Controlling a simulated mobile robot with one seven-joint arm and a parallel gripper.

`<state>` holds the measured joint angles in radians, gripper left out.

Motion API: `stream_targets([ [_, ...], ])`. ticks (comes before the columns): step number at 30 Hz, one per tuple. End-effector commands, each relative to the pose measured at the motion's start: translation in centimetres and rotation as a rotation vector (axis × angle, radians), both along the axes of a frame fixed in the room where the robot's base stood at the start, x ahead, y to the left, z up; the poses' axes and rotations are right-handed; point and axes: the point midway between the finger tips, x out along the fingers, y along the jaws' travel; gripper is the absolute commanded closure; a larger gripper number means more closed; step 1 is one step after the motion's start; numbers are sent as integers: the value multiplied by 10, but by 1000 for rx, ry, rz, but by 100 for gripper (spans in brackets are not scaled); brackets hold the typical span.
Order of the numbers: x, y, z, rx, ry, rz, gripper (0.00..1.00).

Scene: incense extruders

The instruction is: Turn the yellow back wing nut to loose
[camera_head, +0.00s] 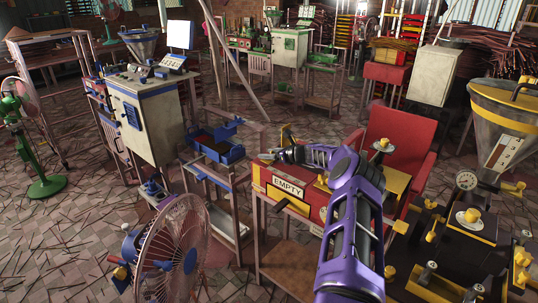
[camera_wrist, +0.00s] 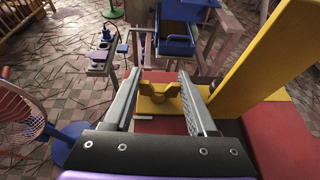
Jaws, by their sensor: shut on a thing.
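A yellow wing nut (camera_wrist: 160,91) with two raised wings sits on a yellow plate (camera_wrist: 150,106) in the wrist view. My gripper (camera_wrist: 160,76) has one grey finger on each side of it and is shut on it. The exact contact of the fingers with the wings is hard to see. In the head view my gripper (camera_head: 281,155) is over the back of a red extruder box (camera_head: 316,196) with an "EMPTY" sign (camera_head: 287,184). The wing nut cannot be made out there.
A tall yellow upright (camera_wrist: 256,55) stands close to the right finger. A blue tray machine (camera_head: 216,146) is to the left of the red box. Yellow-knobbed black machinery (camera_head: 470,240) fills the right.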

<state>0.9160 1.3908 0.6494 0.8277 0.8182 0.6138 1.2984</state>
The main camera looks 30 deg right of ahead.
Motion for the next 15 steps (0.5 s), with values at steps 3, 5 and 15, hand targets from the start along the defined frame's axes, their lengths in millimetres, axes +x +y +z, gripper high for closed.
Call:
stream_targets([
  [3, 1, -1, 3, 1, -4, -4, 98],
  [5, 1, -1, 3, 1, -4, -4, 34],
  [15, 0, -1, 1, 0, -1, -3, 12],
])
